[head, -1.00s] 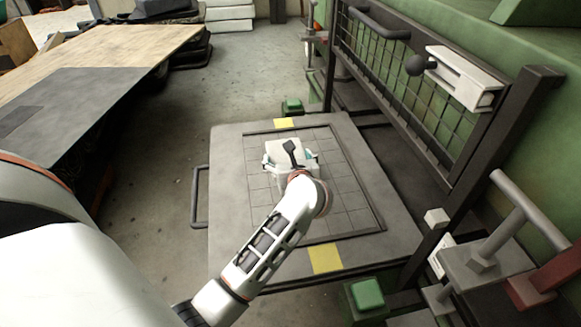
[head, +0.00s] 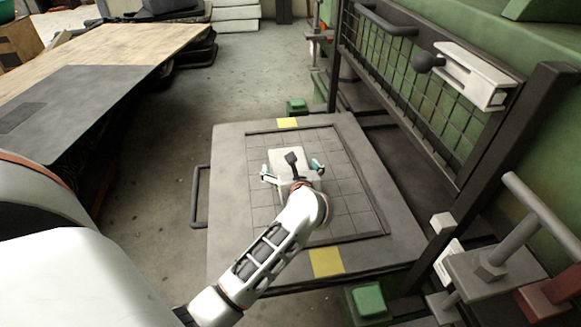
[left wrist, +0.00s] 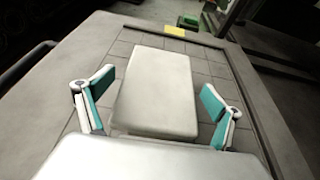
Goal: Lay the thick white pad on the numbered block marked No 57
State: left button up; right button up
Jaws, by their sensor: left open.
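The thick white pad (left wrist: 157,92) lies flat over the gridded plate in the left wrist view. In the head view its far part (head: 288,158) shows beyond my wrist. My left gripper (left wrist: 158,88) is open, with one teal-lined finger on each side of the pad and a visible gap to it on both sides. In the head view the left gripper (head: 292,169) is over the middle of the plate. I cannot see whether a block lies under the pad, and no number 57 is readable. My right gripper is out of view.
The gridded plate (head: 347,215) has a dark raised frame and yellow patches (head: 326,262) on its grey table (head: 228,235). A mesh guard (head: 400,75) and posts stand along the right. A long bench (head: 75,85) is at the left, with open floor between.

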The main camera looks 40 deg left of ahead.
pick_arm(q)
jog(key=shift+d+r, duration=0.1)
jog(key=shift+r, duration=0.15)
jog(key=p+v, duration=0.2)
jog(key=v, duration=0.9)
jog(key=shift+s+d, duration=0.3)
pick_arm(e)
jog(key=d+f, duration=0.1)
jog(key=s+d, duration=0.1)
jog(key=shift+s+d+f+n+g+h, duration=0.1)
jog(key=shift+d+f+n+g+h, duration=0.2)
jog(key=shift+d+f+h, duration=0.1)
pick_arm(q)
jog(key=shift+r, duration=0.1)
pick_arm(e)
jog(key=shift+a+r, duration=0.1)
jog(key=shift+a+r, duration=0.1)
